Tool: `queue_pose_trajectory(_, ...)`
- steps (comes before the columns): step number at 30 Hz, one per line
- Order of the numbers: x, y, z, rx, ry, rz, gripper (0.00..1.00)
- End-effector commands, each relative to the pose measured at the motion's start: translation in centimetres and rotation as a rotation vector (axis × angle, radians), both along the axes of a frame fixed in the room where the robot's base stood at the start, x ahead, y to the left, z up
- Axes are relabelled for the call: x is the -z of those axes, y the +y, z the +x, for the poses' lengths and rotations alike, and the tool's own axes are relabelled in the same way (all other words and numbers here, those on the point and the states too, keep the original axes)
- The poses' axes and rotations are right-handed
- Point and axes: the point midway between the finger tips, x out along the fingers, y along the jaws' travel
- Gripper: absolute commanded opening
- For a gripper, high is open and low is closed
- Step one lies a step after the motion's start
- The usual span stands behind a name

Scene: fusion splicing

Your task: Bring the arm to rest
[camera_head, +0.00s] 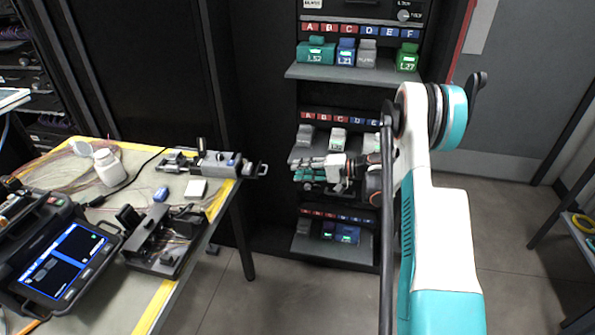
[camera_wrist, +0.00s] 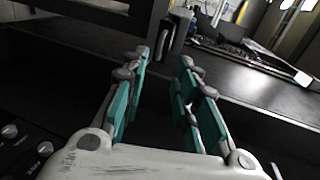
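My white and teal arm fills the right half of the head view. Its gripper (camera_head: 299,172) reaches left in front of the dark rack, level with the middle shelf (camera_head: 303,153). In the wrist view my gripper (camera_wrist: 164,64) has its two teal-padded fingers apart, with nothing between them. A dark, flat surface lies beyond the fingertips. In the head view part of the middle shelf is hidden behind the gripper and wrist.
A workbench (camera_head: 100,300) at left carries a splicer with a lit screen (camera_head: 68,258), a black fixture (camera_head: 160,245), a white bottle (camera_head: 108,168) and a grey device (camera_head: 215,164). The upper shelf (camera_head: 345,73) holds several coloured modules. Floor (camera_head: 310,300) is clear between bench and arm.

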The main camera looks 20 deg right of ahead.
Motion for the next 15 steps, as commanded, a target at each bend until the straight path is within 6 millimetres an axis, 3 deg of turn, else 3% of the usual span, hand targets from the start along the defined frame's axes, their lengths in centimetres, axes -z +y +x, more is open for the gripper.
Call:
queue_pose_trajectory(11, -0.1, 0.1, 0.0, -0.001, 0.001, -0.002, 0.27)
queue_pose_trajectory(15, -1.5, 1.2, 0.2, -0.009, 0.025, -0.029, 0.27)
